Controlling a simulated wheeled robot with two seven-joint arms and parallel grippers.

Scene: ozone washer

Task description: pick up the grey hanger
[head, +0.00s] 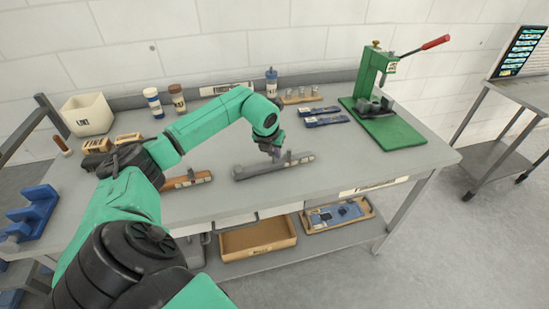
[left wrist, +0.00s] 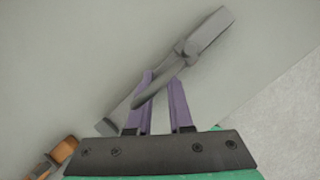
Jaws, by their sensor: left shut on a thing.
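The grey hanger (head: 292,161) is a long bar with a raised part, near the front middle of the grey table. My left gripper (head: 276,154) reaches down onto its raised part from above. In the left wrist view the hanger (left wrist: 205,36) runs slantwise across the fingertips, and my left gripper (left wrist: 161,85) is shut on it. Part of the hanger is hidden by the fingers. I cannot tell whether it touches the table. My right gripper is not in view.
A brown bar-shaped piece (head: 187,180) lies to the left. Blue pieces (head: 325,120) and a green press (head: 384,120) stand at the right. Bottles (head: 153,103) and a white bin (head: 88,115) are at the back left. The table's front right is clear.

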